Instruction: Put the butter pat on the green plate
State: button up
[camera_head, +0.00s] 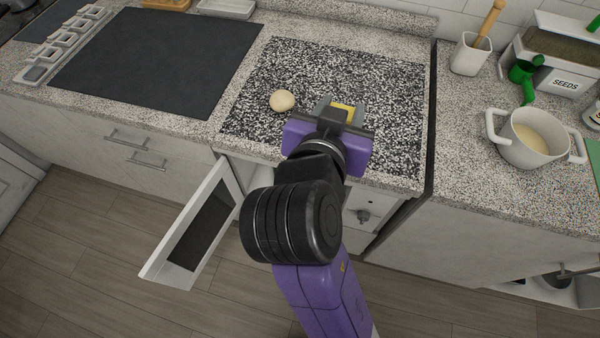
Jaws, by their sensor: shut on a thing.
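The butter pat (347,108) is a small yellow block, seen between the fingers at the far end of my gripper (342,112). My gripper is shut on it, over the black-and-white speckled panel of the counter. The purple gripper body hides part of the grip, and I cannot tell whether the pat touches the surface. No whole green plate is visible. A flat green thing (594,158) is cut off by the right edge of the picture, and I cannot tell whether it is the plate.
A pale round ball (282,101) lies just left of my gripper. A white pot (530,138), a seeds box (560,82), a green scoop (524,75) and a utensil holder (470,54) stand on the right counter. The dark mat (160,58) is clear.

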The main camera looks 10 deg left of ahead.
jog(key=shift+w+d+f, duration=0.2)
jog(key=shift+d+f, duration=0.2)
jog(key=shift+f, duration=0.2)
jog(key=s+d+f, duration=0.2)
jog(key=d+f, duration=0.8)
jog(key=f, duration=0.4)
jog(key=s+d+f+n+y, duration=0.1)
jog(key=s+d+f, duration=0.2)
jog(key=d+f, duration=0.8)
notch_tip(320, 180, down, 4)
jog(key=shift+d+r, duration=0.2)
